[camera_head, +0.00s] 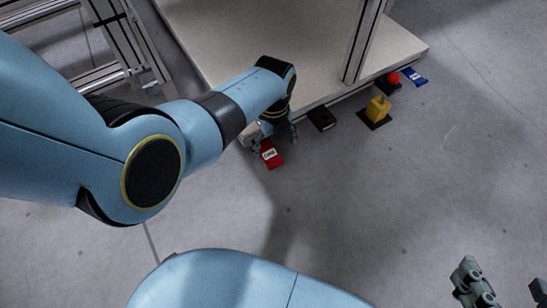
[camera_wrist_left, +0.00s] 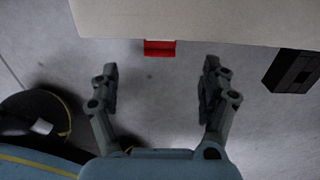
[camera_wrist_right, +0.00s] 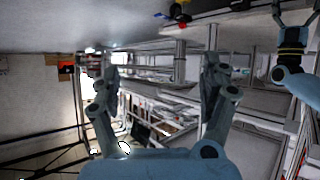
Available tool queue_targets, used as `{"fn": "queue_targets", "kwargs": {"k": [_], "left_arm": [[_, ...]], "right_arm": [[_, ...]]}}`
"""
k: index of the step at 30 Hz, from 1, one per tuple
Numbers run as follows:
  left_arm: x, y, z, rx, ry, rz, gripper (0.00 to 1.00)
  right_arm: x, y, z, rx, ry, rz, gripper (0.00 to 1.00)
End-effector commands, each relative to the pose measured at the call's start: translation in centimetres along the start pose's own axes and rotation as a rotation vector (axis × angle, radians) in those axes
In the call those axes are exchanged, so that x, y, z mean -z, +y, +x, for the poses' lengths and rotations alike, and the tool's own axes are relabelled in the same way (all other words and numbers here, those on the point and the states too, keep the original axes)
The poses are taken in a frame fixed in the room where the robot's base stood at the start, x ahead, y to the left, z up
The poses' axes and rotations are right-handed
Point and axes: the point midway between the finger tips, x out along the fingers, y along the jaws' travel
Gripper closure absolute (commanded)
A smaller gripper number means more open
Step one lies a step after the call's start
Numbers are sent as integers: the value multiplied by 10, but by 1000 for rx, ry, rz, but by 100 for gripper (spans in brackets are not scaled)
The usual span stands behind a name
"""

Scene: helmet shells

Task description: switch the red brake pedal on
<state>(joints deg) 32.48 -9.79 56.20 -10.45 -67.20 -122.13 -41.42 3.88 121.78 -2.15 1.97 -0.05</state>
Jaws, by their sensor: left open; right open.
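The red brake pedal (camera_head: 271,153) lies low by the front edge of the pale table, with a small white label on it. In the left wrist view the red pedal (camera_wrist_left: 160,48) shows partly below the table edge, ahead of the gap between the fingers; its upper part is hidden. My left gripper (camera_head: 275,132) is at the table edge, just above the pedal in the head view. Its fingers (camera_wrist_left: 160,80) are spread and empty. My right gripper (camera_head: 506,290) is at the bottom right corner of the head view, far from the pedal. Its fingers (camera_wrist_right: 162,85) are spread and empty.
Along the table edge to the right are a black box (camera_head: 321,119), a yellow block on a black base (camera_head: 377,109), a red button (camera_head: 393,78) and a blue pedal (camera_head: 414,76). The pale table (camera_head: 225,40) carries a metal post (camera_head: 362,45). The grey floor in front is clear.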

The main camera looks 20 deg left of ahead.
Motion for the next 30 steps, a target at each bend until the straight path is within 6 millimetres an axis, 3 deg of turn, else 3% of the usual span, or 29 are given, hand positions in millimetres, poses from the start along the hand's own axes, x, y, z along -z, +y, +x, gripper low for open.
{"fn": "queue_targets", "kwargs": {"k": [7, 16, 23, 30], "left_arm": [[1, 1, 24, -3, 2, -1, 20], [0, 1, 35, -1, 0, -1, 20], [0, 1, 47, -1, 1, -1, 20], [0, 1, 59, -2, 1, -1, 20]], "right_arm": [[57, -1, 11, 2, 289, -25, 21], [132, -1, 10, 3, 569, -50, 21], [186, -2, -3, 6, 793, -74, 21], [238, -5, -28, 11, 1044, -99, 21]]}}
